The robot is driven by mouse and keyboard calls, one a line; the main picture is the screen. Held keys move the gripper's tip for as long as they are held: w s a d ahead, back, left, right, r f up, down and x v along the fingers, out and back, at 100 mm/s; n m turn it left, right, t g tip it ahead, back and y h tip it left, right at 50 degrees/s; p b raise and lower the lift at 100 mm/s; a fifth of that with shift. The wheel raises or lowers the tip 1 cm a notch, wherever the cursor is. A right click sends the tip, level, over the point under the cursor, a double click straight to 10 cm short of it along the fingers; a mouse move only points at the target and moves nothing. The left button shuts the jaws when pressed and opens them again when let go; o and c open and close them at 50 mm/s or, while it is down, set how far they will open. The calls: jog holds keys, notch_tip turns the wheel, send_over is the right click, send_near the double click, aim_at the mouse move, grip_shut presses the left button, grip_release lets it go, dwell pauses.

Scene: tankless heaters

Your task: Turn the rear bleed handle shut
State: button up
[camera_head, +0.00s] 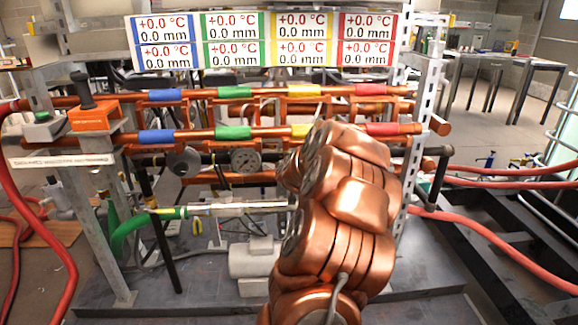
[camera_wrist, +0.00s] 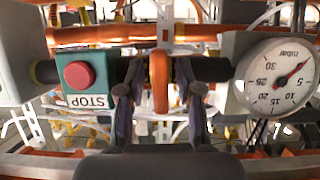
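In the wrist view, an orange upright handle (camera_wrist: 160,80) stands at the middle, in front of a dark horizontal pipe (camera_wrist: 210,69). It looks like a bleed handle; I cannot tell for sure that it is the rear one. My gripper (camera_wrist: 160,92) is open, one dark finger on each side of the handle, with a visible gap on both sides. Whether the fingertips reach past the handle is unclear. In the head view my copper-coloured arm hides the gripper and the handle.
In the wrist view, a green box with a red STOP button (camera_wrist: 80,77) is close on the left and a round mbar gauge (camera_wrist: 280,78) on the right. In the head view, copper pipes with coloured bands (camera_head: 233,133) cross the rack under a display panel (camera_head: 265,41).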

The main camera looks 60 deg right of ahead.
dwell(0.3)
jog(key=shift+v, duration=6)
jog(key=shift+a, duration=0.1)
